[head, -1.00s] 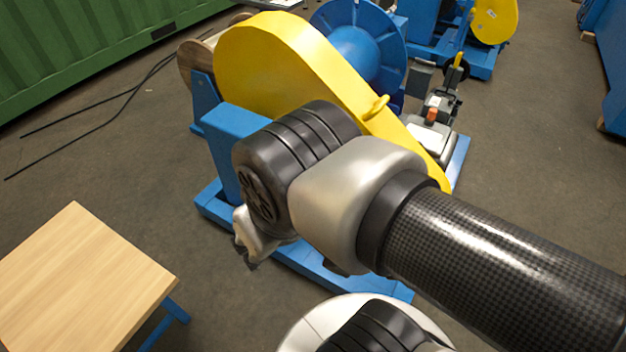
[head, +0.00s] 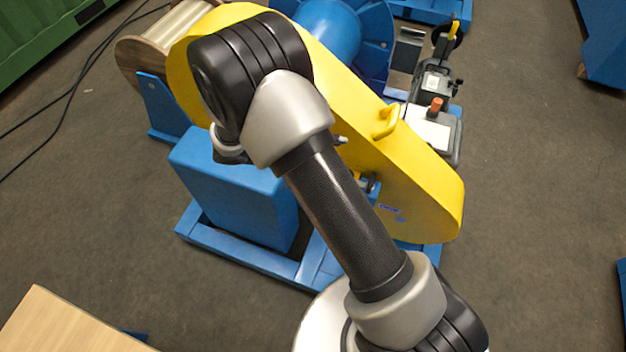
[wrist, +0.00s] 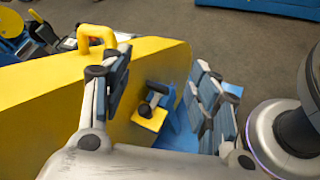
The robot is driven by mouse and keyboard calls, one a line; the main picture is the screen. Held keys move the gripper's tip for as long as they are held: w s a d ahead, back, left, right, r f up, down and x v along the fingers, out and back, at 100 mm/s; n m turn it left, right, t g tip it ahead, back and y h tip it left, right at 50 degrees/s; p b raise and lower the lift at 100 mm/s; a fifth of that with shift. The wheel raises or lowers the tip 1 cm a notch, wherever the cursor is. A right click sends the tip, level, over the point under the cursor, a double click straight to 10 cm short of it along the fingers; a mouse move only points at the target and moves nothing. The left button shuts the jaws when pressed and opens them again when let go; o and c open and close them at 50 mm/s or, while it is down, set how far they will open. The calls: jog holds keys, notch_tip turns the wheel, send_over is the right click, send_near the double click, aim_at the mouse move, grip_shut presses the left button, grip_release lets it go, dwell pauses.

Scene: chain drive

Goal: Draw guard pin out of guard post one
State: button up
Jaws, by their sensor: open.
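The guard pin (wrist: 144,109) appears in the wrist view as a small dark knobbed piece at a yellow tab (wrist: 151,121) on the side of the yellow guard. It shows between the two fingers of my gripper (wrist: 162,72), which are spread wide and empty. I cannot tell how far the fingertips are from it. A guard post cannot be made out clearly there. In the head view my arm hides most of my gripper and the pin area. A small blue and dark fitting (head: 370,184) shows beside my forearm, on the guard's near side.
The yellow chain guard (head: 425,185) has a raised handle (head: 387,121) on top, also seen near the left finger (wrist: 97,36). A blue housing (head: 235,200) stands on the blue base frame. A wooden table (head: 60,325) is at lower left.

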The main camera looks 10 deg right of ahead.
jog(key=s+a+f+n+t+p, duration=0.15)
jog(key=f+n+t, duration=0.5)
jog(key=f, duration=0.65)
jog(key=a+f+n+t, duration=0.2)
jog(key=f+n+t, duration=0.45)
jog(key=f, duration=0.65)
jog(key=shift+n+g+h, duration=0.4)
jog(key=shift+g, duration=0.1)
jog(key=b+x, duration=0.2)
jog(key=x, duration=1.4)
jog(key=shift+d+r, duration=0.1)
jog(key=shift+d, duration=0.1)
jog(key=shift+c, duration=0.3)
